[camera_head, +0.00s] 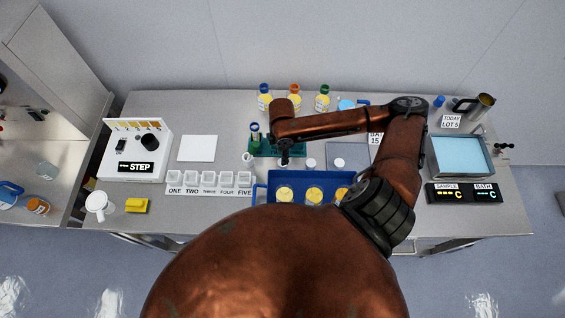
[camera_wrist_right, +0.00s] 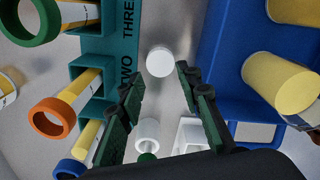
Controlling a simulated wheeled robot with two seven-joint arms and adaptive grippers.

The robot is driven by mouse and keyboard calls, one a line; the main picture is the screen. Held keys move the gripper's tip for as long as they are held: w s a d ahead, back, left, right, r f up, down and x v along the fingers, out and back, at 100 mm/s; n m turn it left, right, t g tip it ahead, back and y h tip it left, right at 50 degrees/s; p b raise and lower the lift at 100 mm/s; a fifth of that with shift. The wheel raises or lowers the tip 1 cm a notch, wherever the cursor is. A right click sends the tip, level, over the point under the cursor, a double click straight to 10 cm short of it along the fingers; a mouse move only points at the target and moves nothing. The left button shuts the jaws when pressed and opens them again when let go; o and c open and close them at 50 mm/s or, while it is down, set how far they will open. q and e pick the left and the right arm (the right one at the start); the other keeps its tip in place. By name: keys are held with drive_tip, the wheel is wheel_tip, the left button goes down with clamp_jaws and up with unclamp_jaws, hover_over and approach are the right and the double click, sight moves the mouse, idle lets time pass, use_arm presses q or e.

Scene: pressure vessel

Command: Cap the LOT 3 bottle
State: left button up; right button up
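A blue tray (camera_head: 300,178) at the front middle holds three yellow bottles (camera_head: 313,194) with no caps visible; their lot labels cannot be read. Two white caps (camera_head: 311,163) (camera_head: 339,163) lie on the table behind the tray. My right gripper (camera_head: 284,158) points down between the tray and the green rack. In the right wrist view its fingers (camera_wrist_right: 159,80) are open and apart, with a white cap (camera_wrist_right: 160,62) in the gap near the tips, not visibly touched. The blue tray's wall (camera_wrist_right: 216,62) and a yellow bottle (camera_wrist_right: 283,82) are to the right. My left gripper is not in view.
A green rack (camera_wrist_right: 92,45) with tubes ringed green, orange and blue stands close beside the right gripper. Several white cups (camera_head: 209,179) line the front, left of the tray. A water bath (camera_head: 461,156) stands at the right. A white sheet (camera_head: 197,148) lies left.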

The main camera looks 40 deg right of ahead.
drive_tip(key=shift+f, duration=0.1)
wheel_tip(320, 180, down, 5)
drive_tip(key=shift+s+d+f+p, duration=0.1)
drive_tip(key=shift+p, duration=0.35)
drive_tip(key=shift+c, duration=0.5)
drive_tip(key=shift+c, duration=1.3)
drive_tip(key=shift+r, duration=0.2)
